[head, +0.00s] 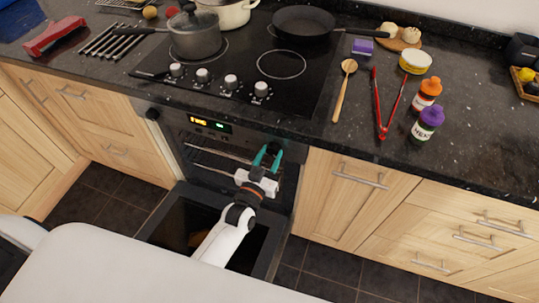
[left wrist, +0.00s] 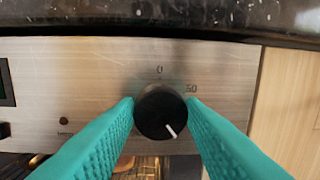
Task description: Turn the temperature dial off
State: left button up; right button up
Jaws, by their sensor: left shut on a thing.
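The temperature dial (left wrist: 160,112) is a round black knob on the steel oven panel (left wrist: 90,70), at the centre of the left wrist view. Its white pointer line points down and slightly right, away from the 0 printed above it; a 50 is printed at its upper right. My left gripper (head: 267,157) is at the right end of the oven panel in the head view, where it hides the dial. In the left wrist view its teal fingers stand on both sides of the dial, shut on it. My right gripper is not in view.
The oven door (head: 271,250) is lowered open beneath my left arm. Another black knob (head: 152,113) is at the panel's left end, with a lit display (head: 210,124) between. The counter edge overhangs the panel. Cooktop knobs (head: 231,82), a saucepan (head: 194,36) and red tongs (head: 382,118) are above.

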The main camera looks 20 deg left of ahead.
pick_arm(q)
jog(key=n, duration=0.7)
jog(key=shift+f+n+y, duration=0.1)
jog(key=shift+n+y, duration=0.2)
jog(key=shift+n, duration=0.1)
jog(key=n, duration=0.4)
jog(key=shift+b, duration=0.4)
jog(key=n+y, duration=0.1)
jog(key=n, duration=0.3)
jog(key=shift+f, duration=0.1)
jog(key=n+b, duration=0.1)
jog(key=n, duration=0.2)
jog(key=shift+n, duration=0.4)
jog(key=n+b, duration=0.1)
jog(key=n, duration=0.3)
jog(key=shift+d+y, duration=0.1)
jog(key=shift+y, duration=0.2)
jog(key=n, duration=0.3)
jog(key=shift+n+g+b, duration=0.4)
jog(key=shift+n+b, duration=0.1)
jog(key=shift+n, duration=1.5)
